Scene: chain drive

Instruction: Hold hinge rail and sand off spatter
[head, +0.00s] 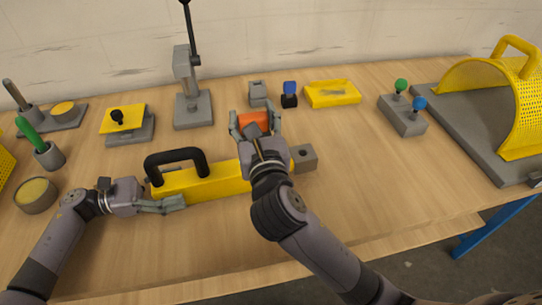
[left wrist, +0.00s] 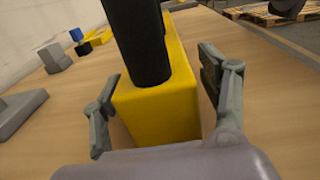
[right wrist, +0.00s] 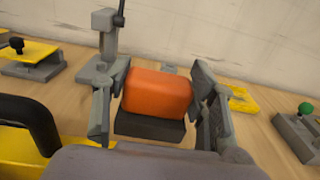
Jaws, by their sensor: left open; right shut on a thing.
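The yellow rail (head: 222,181) with a black arched handle (head: 176,158) lies on the workbench; I take it as the hinge rail. My left gripper (head: 175,203) is at its left end. In the left wrist view the open fingers (left wrist: 160,100) stand on both sides of the yellow rail end (left wrist: 160,112), with a gap on each side. My right gripper (head: 255,122) is shut on an orange block with a dark base (head: 253,119), beyond the rail. The orange block (right wrist: 158,92) sits between its fingers in the right wrist view. I cannot make out any spatter.
A grey block with a hole (head: 304,158) is at the rail's right end. Behind stand a grey lever press (head: 192,108), a yellow tray (head: 332,94) and a box with green and blue knobs (head: 402,115). A yellow mesh guard (head: 521,125) is at right. The front right bench is mostly clear.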

